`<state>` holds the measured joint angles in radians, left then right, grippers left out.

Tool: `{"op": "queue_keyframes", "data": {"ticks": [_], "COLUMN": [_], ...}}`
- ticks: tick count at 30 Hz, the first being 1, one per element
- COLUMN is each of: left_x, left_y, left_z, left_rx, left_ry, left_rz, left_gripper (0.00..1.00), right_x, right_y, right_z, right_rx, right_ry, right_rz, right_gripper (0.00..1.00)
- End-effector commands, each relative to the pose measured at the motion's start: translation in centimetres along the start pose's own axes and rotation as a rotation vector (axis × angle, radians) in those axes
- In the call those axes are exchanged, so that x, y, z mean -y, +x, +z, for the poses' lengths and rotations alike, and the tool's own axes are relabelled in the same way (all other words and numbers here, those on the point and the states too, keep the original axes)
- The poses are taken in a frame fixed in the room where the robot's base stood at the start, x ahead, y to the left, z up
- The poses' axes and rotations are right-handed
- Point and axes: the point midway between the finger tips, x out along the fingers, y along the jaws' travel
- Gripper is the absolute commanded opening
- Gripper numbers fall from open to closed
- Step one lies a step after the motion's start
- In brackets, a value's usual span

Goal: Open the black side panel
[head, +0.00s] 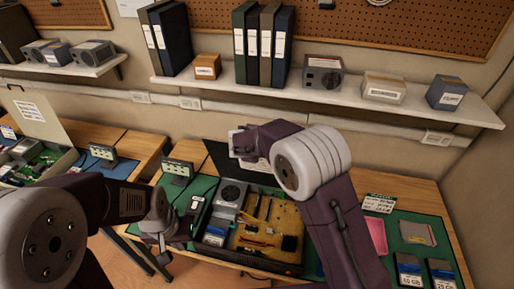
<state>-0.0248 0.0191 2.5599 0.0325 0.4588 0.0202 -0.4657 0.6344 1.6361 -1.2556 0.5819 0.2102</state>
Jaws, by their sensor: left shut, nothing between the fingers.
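The black side panel (217,154) stands raised at the back edge of the open computer case (262,262). It leans back, and a white label shows on it. My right gripper (238,143) is in front of the panel's upper part and hides some of it. I cannot tell whether it touches the panel or how its fingers stand. The case lies on a green mat with its inside exposed: a grey power supply, a yellowish board and cables. My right arm hides the case's right side. My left gripper (157,240) is shut and empty, left of the case.
A second open case (35,165) with a beige lid stands on the left table. Drives (410,272) and a pink card (376,236) lie at the right. A shelf (300,91) with binders and boxes runs above.

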Motion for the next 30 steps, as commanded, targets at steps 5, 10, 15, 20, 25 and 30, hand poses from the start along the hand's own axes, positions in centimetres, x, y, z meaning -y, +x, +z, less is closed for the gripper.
{"op": "queue_keyframes", "data": {"ticks": [5,10,15,20,25,30], "left_x": [0.00,0.00,0.00,0.00,0.00,0.00], "left_y": [-0.04,-0.03,-0.03,-0.03,-0.02,-0.02], "left_z": [0.00,0.01,0.00,0.00,0.00,0.00], "left_rx": [0.000,0.000,0.000,0.000,0.000,0.000], "left_ry": [0.000,0.000,0.000,0.000,0.000,0.000], "left_rz": [0.000,0.000,0.000,0.000,0.000,0.000], "left_gripper": [0.00,0.00,0.00,0.00,0.00,0.00], "right_x": [0.03,0.05,0.06,0.11,0.18,0.23], "right_y": [0.18,0.21,0.21,0.23,0.26,0.28], "right_z": [0.06,0.07,0.08,0.09,0.12,0.13], "right_rx": [0.001,0.002,0.002,0.002,0.003,0.004], "right_ry": [-0.004,-0.004,-0.004,-0.004,-0.004,-0.004], "right_rz": [-0.005,-0.006,-0.006,-0.006,-0.008,-0.008], "right_gripper": [0.00,0.00,0.00,0.30,0.30,0.30]}}
